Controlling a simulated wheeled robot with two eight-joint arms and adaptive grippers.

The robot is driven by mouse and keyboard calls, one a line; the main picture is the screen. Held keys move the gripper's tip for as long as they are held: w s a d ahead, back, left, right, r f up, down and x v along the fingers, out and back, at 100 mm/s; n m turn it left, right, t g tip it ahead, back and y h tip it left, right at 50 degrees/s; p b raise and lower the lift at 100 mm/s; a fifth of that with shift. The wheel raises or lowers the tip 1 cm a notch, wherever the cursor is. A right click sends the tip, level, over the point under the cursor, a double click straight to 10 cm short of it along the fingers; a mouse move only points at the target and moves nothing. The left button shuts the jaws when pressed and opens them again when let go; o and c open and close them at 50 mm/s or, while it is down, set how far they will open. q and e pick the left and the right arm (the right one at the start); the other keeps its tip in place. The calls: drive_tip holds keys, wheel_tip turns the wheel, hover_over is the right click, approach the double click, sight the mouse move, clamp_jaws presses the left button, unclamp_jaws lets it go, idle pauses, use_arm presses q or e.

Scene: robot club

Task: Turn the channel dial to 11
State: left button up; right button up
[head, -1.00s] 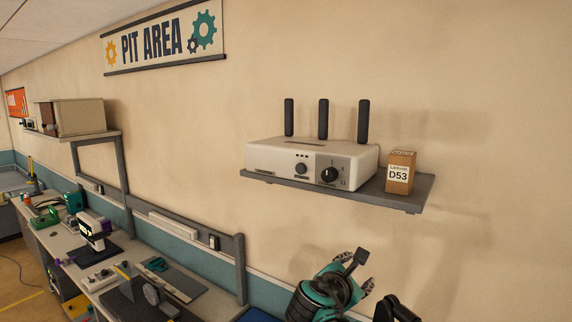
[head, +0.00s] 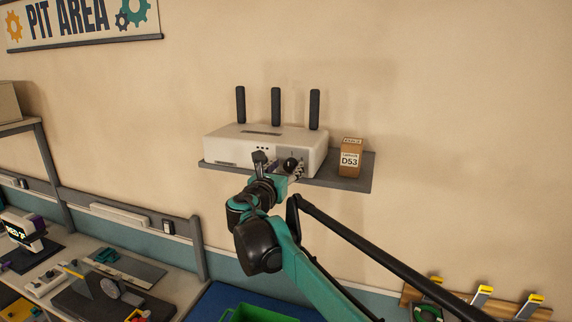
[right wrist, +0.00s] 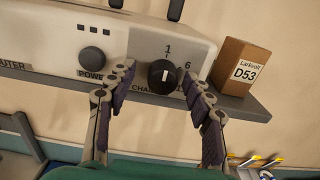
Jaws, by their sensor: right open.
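A white router (head: 235,143) with three black antennas stands on a grey wall shelf; its front also shows in the right wrist view (right wrist: 50,45). Its black channel dial (right wrist: 163,74) has a white mark pointing up, toward the printed 1. In the head view the dial (head: 290,164) is partly visible behind my right gripper (head: 278,167). My right gripper (right wrist: 158,73) is open, its fingers on either side of the dial, with gaps visible. My left gripper is not in view.
A round power knob (right wrist: 93,60) sits left of the dial, close to the left finger. A brown box marked D53 (head: 350,158) stands right of the router on the shelf (head: 364,180). A workbench with tools lies below left.

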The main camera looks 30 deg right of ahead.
drive_tip(key=shift+d, duration=0.4)
drive_tip(key=shift+a, duration=0.1)
drive_tip(key=c, duration=1.1)
